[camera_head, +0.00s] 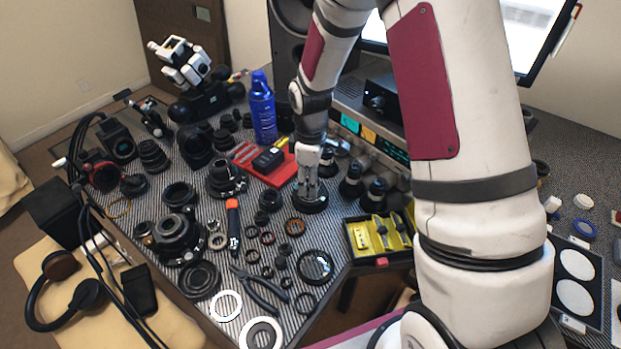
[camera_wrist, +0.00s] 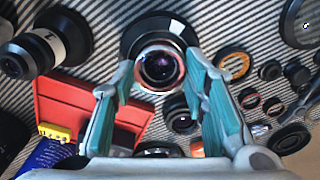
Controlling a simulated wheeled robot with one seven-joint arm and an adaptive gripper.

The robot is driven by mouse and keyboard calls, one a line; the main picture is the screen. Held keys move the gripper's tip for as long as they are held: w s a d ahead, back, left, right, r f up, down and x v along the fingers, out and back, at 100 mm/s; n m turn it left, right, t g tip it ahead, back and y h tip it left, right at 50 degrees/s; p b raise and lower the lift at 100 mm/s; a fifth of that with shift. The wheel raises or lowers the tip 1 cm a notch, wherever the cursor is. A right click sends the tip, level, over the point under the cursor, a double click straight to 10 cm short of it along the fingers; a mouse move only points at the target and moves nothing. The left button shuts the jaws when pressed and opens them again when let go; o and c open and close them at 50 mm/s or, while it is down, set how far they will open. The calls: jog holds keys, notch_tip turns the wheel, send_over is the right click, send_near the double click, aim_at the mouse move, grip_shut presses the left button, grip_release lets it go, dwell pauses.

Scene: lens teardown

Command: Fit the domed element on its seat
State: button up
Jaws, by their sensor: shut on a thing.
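The domed element (camera_wrist: 160,68), a shiny glass dome in a silver ring, shows between my fingertips in the wrist view. My gripper (camera_wrist: 160,66) is shut on it. A wide black round part (camera_wrist: 134,38), likely the seat, lies just behind and beneath the element in that view. In the head view my gripper (camera_head: 311,190) points down over this black part (camera_head: 314,208), on the striped mat. The fingers hide the element there. I cannot tell whether the element touches the black part.
A red tray (camera_head: 266,170) stands just left of my gripper, with a blue spray can (camera_head: 262,108) behind it. Dark knob-like parts (camera_head: 351,182) stand close on the right. A yellow-lined box (camera_head: 378,236) is at the front right. Several rings and lens parts crowd the mat in front.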

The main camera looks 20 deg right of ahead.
dwell(0.8)
jog(key=o, duration=1.2)
jog(key=o, duration=0.3)
jog(key=shift+r+p, duration=2)
jog(key=shift+r, duration=1.5)
